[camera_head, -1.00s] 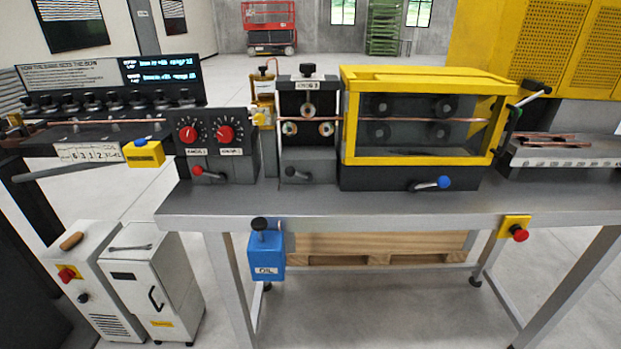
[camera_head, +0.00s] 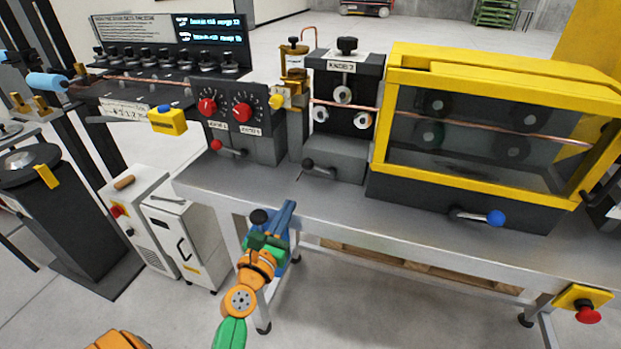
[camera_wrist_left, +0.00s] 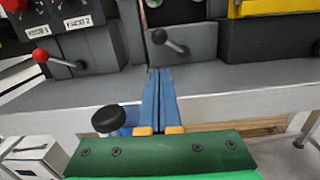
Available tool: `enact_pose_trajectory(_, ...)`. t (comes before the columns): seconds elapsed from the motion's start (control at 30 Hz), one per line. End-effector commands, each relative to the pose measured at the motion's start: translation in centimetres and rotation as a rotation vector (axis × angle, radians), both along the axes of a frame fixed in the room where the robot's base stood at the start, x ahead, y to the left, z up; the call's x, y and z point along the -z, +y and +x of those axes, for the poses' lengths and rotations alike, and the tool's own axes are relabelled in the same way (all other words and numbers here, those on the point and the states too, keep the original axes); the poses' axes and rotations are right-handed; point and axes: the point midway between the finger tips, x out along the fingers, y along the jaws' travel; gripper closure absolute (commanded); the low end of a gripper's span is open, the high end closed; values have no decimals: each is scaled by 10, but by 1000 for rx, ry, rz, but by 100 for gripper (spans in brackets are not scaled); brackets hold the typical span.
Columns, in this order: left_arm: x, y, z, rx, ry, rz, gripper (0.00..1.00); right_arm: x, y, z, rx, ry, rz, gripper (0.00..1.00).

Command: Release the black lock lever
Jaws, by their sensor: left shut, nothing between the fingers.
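The black lock lever (camera_head: 318,168) has a black ball at its left end. It sits on the front of the grey block under the three-roller unit (camera_head: 346,100), and it also shows near the top of the left wrist view (camera_wrist_left: 170,41). My left gripper (camera_head: 289,206) is in front of the bench edge, below and to the left of the lever and apart from it. Its blue fingers (camera_wrist_left: 160,74) are together and empty, pointing toward the lever in the wrist view. My right gripper is not in view.
A red-ball lever (camera_head: 228,149) is to the left, and a blue-ball lever (camera_head: 478,216) is on the yellow-framed box (camera_head: 480,190) to the right. The blue oil box with a black knob (camera_head: 259,216) hangs beside my gripper. The bench top (camera_head: 330,205) is clear in front.

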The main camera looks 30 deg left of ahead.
Motion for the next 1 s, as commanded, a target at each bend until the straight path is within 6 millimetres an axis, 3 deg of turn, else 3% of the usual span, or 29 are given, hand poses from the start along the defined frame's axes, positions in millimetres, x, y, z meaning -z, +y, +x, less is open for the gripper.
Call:
enact_pose_trajectory(0.33, -1, 1, 5, 1, 0, 0, 100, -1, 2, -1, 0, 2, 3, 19)
enact_pose_trajectory(0.7, -4, 17, 72, 2, 1, 3, 100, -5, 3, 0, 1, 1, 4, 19)
enact_pose_trajectory(1.0, -4, 23, 97, 1, 3, 2, 100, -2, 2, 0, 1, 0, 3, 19)
